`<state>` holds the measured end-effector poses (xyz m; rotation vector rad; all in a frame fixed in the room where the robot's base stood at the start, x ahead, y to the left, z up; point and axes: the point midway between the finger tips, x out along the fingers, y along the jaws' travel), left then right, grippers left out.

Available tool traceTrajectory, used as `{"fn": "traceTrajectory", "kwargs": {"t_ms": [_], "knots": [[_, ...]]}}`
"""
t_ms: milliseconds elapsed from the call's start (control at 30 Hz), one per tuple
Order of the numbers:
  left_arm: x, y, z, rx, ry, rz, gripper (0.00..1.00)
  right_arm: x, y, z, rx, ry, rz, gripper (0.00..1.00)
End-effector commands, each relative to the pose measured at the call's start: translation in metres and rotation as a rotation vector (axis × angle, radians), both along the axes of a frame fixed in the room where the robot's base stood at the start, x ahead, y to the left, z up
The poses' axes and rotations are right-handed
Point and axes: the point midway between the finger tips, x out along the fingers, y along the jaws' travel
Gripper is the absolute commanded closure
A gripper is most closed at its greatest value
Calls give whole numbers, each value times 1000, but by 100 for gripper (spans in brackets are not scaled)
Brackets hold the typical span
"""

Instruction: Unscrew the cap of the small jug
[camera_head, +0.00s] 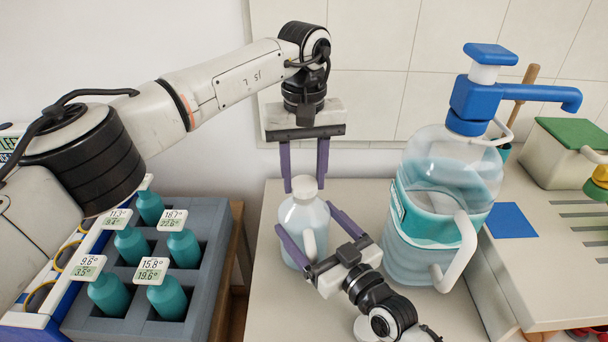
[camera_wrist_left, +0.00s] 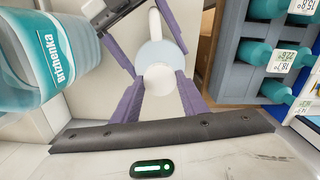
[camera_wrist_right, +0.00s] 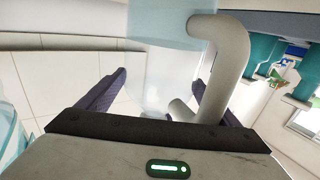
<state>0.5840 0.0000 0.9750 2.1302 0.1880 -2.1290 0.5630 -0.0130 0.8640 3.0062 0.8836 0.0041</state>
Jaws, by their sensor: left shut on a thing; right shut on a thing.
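The small jug (camera_head: 303,222) is a clear, pale-blue bottle with a handle and a white cap (camera_head: 305,184), standing upright on the light counter. My left gripper (camera_head: 304,187) comes down from above and is shut on the cap, one finger on each side. The left wrist view shows the round white cap (camera_wrist_left: 159,78) between its fingers. My right gripper (camera_head: 306,222) reaches from the front right and is shut on the jug's body. The right wrist view shows the jug's body (camera_wrist_right: 155,80) and its handle (camera_wrist_right: 228,65) close up, with the fingers beside them.
A large water jug (camera_head: 436,205) with a blue pump stands close on the right. A grey rack (camera_head: 212,270) of teal bottles with number tags stands on the left. A blue square (camera_head: 509,220) and a green-lidded box (camera_head: 552,160) lie further right. The tiled wall is behind.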

Motion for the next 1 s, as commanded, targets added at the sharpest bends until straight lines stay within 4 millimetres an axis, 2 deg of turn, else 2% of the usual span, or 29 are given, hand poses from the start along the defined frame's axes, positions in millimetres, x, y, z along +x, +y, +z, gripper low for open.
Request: {"fn": "traceTrajectory", "kwargs": {"t_ms": [1000], "knots": [[-1,0,2,-3,2,2316,88,0,-1,-3,-6,4,0,77]]}}
